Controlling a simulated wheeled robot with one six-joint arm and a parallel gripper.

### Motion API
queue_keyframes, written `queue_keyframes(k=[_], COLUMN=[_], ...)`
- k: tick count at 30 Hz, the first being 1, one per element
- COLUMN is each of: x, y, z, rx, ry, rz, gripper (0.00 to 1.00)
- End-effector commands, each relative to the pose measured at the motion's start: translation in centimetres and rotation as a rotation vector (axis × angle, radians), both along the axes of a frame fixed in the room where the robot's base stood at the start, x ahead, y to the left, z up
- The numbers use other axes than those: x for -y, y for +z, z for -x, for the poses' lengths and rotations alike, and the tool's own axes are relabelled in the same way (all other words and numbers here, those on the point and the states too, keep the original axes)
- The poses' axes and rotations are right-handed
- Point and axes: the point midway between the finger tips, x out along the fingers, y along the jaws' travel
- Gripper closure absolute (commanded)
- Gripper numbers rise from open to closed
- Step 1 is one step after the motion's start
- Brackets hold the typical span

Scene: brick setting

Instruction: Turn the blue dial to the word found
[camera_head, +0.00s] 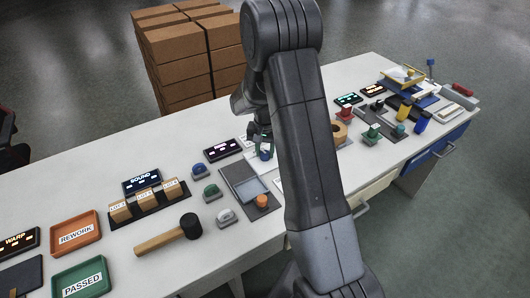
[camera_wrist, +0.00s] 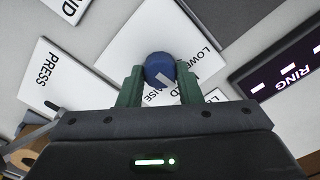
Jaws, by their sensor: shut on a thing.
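The blue dial (camera_wrist: 160,68) is round, with a pale pointer mark on its face, and stands on a white card (camera_wrist: 150,28) with printed words. I can read "LOWE" at the card's right; "MISE" and other letters are partly covered. My gripper (camera_wrist: 160,88) is shut on the dial, one green finger on each side. In the head view the dial (camera_head: 266,155) shows small beneath my gripper (camera_head: 263,141), partly hidden by it.
A dark display reading "RING" (camera_wrist: 290,70) lies right of the dial, and a "PRESS" card (camera_wrist: 48,78) lies left. On the table (camera_head: 60,195) are a mallet (camera_head: 168,235), a green tray (camera_head: 80,276), an orange tray (camera_head: 76,232) and several buttons. Cardboard boxes (camera_head: 180,45) stand behind.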

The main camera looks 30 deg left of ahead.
Motion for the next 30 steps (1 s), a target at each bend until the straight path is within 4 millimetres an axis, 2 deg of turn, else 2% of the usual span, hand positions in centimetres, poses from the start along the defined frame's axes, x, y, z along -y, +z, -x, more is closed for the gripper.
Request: queue_keyframes(k=[30], x=[0.01], y=[0.06], z=[-0.07], rx=[0.001], ry=[-0.927], rz=[-0.002], gripper=[0.91])
